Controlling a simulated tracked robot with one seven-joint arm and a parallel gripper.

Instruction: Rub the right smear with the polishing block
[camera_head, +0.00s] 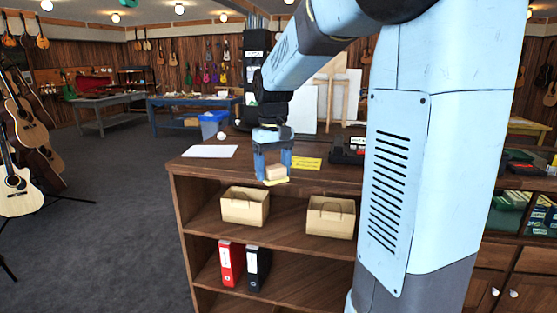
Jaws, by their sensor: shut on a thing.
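My gripper (272,168) points down at the front edge of the wooden counter (190,163), left of the picture's middle. It is shut on a small tan block with a yellowish underside, which I take for the polishing block (275,173). The block shows between the blue fingers, in front of the counter's edge in the picture. I cannot tell whether it touches anything. I cannot make out any smear; the gripper and my arm cover part of the counter top.
White paper (210,151), a small white ball (221,136), a yellow card (306,163) and a dark device (346,150) are on the counter. Shelves below hold two boxes (244,207) and binders (231,264). Grey floor lies clear at left, beside guitars (15,180).

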